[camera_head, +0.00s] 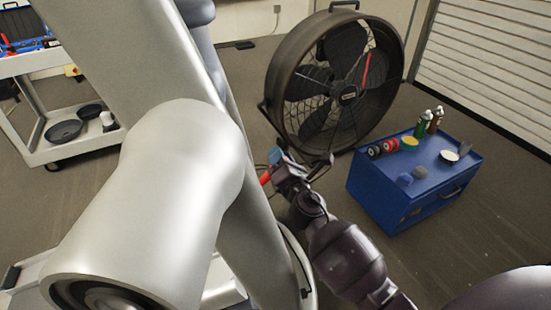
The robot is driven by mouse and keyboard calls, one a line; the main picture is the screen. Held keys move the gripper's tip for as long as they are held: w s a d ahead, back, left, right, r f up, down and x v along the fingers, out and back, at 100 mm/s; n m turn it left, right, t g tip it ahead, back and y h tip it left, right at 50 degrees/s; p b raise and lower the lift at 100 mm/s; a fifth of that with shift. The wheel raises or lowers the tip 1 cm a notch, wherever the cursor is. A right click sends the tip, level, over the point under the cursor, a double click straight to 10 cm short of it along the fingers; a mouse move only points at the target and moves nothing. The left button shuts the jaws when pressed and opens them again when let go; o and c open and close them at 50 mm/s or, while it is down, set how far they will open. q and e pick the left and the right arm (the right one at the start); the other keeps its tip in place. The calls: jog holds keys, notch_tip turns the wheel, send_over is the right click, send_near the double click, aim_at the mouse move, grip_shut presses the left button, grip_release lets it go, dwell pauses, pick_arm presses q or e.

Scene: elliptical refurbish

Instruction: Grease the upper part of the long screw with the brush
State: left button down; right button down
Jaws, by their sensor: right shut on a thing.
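My right gripper (283,164) is in the middle of the view, beside the pale grey machine frame (245,210). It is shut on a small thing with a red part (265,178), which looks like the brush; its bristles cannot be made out. The red part points left and its end is close to or behind the frame. The long screw cannot be made out; the large grey machine parts (150,190) cover much of the left and middle. My left gripper is not in view.
A big black drum fan (283,85) stands behind the gripper. A blue tool chest (385,193) at the right bears bottles (423,123), red spools (391,145) and small dishes. A white cart (40,150) with dark pans (65,131) is at the left. Floor at the lower right is mostly clear.

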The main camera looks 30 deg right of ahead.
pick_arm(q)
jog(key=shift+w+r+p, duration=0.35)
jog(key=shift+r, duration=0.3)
pick_arm(e)
jog(key=shift+s+d+r, duration=0.15)
jog(key=shift+d, duration=0.5)
jog(key=shift+s+d+r, duration=0.1)
jog(key=shift+s+d, duration=0.1)
jog(key=shift+d, duration=0.45)
jog(key=shift+s+d+r, duration=0.15)
jog(key=shift+d, duration=0.65)
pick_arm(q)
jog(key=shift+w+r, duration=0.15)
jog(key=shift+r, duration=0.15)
pick_arm(e)
jog(key=d, duration=0.2)
jog(key=shift+s+d+r, duration=0.25)
jog(key=shift+s+d, duration=0.05)
jog(key=shift+s, duration=0.05)
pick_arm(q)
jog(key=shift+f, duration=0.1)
